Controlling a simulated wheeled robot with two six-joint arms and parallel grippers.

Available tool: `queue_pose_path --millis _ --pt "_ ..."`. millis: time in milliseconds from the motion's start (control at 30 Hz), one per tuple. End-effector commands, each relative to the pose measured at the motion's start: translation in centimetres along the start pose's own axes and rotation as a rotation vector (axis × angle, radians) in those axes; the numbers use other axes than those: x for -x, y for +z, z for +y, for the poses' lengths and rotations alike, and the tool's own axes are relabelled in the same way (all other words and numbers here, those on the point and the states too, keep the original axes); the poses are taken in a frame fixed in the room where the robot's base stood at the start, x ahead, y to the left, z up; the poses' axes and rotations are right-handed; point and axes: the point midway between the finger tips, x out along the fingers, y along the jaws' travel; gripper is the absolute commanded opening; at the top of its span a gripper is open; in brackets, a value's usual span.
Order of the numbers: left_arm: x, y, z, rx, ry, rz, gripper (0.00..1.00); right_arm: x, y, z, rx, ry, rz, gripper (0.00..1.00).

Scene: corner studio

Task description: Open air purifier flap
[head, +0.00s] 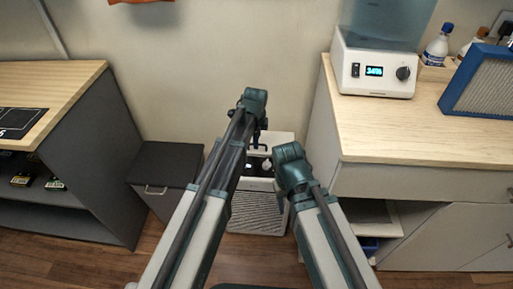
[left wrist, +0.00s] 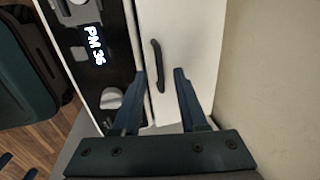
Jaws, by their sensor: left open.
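The air purifier (head: 258,212) is a white floor unit with a slatted front, standing low between the cabinets. Its dark top panel in the left wrist view has a lit display (left wrist: 93,45) reading "PM 36" and a pale knob (left wrist: 111,98). Beside that panel is the white flap (left wrist: 196,45) with a dark curved handle (left wrist: 157,62); the flap looks shut. My left gripper (left wrist: 163,74) is open, its fingers on either side of the handle's lower end. I cannot tell whether they touch it. My right arm hangs over the unit's right side; its gripper is hidden.
A dark bin-like box (head: 165,170) stands left of the purifier. A wooden-topped cabinet (head: 440,130) on the right bears a white dispenser (head: 375,70) and a blue-framed filter (head: 485,85). A wall is close behind. Wooden floor (head: 255,262) is free in front.

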Motion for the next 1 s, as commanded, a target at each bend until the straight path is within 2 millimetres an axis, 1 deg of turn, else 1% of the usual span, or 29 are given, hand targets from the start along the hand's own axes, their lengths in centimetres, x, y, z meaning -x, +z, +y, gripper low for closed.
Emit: queue_pose_path --millis 33,100,400,467,500,633,667,1000 --pt "-0.89 0.00 0.03 0.000 0.000 0.000 0.42 -0.87 -0.05 -0.07 0.000 0.001 0.000 0.50" --pt "-1.15 0.01 0.02 0.000 0.000 0.000 0.42 -1.12 -0.07 -0.08 0.001 0.002 0.000 0.50" --pt "-1.09 0.01 -0.01 0.000 0.000 0.000 0.42 -1.06 -0.07 -0.06 0.001 0.003 0.000 0.50" --pt "-1.09 0.01 -0.01 0.000 0.000 0.000 0.33 -1.06 -0.07 -0.06 0.001 0.003 0.000 0.50" --pt "-1.09 0.01 -0.01 0.000 0.000 0.000 0.26 -1.06 -0.07 -0.06 0.001 0.003 0.000 0.50" --pt "-1.10 0.00 0.00 0.000 0.000 0.000 0.03 -1.07 -0.06 -0.06 0.001 0.003 0.000 0.50" --pt "-1.10 0.00 0.00 0.000 0.000 0.000 0.00 -1.07 -0.06 -0.06 0.001 0.003 0.000 0.50" --pt "-1.10 0.00 -0.01 0.000 0.000 0.000 0.00 -1.07 -0.06 -0.06 0.000 0.003 0.000 0.50"
